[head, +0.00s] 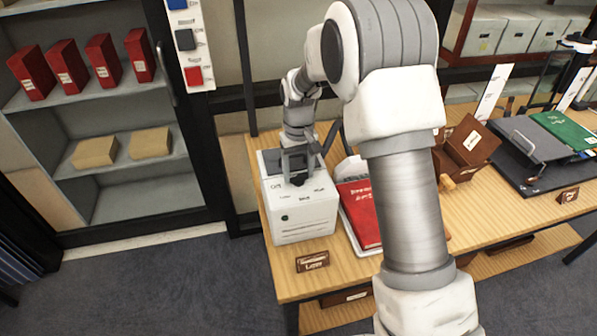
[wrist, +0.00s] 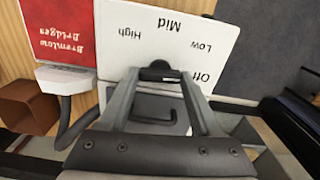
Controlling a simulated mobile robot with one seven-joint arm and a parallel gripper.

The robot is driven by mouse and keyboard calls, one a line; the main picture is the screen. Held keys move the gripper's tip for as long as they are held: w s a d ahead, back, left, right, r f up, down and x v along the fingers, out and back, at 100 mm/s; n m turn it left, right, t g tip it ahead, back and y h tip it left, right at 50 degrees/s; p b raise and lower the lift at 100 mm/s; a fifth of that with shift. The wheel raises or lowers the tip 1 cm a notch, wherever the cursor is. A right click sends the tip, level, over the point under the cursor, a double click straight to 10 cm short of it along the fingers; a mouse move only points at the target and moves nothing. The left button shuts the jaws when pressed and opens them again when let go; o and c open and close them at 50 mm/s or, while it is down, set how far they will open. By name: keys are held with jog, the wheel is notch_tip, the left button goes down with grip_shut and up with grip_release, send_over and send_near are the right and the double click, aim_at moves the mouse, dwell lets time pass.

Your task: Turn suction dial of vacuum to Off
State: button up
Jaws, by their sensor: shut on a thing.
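The vacuum (head: 303,218) is a white box at the front left of the wooden table. Its top also fills the upper middle of the wrist view (wrist: 150,48), with the words High, Mid, Low and Off around the dial. The dark suction dial (wrist: 160,72) lies between my fingertips. My gripper (head: 298,178) reaches down onto the box top and is shut on the dial. In the wrist view the fingers (wrist: 160,78) flank it, Off is just right of them and High is to the left. Which word the dial points to is hard to tell.
A red book (head: 362,212) lies close to the right of the vacuum. A grey hose (wrist: 68,120) curves beside it. A wooden label block (head: 312,261) stands in front. Brown boxes (head: 466,142) and a dark tray (head: 515,160) are farther right. A shelf cabinet (head: 95,110) stands at left.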

aim_at(298, 175)
jog(key=shift+m, duration=0.7)
jog(key=o, duration=1.4)
jog(key=shift+r, duration=0.1)
notch_tip(298, 175, up, 17)
jog(key=shift+r, duration=0.2)
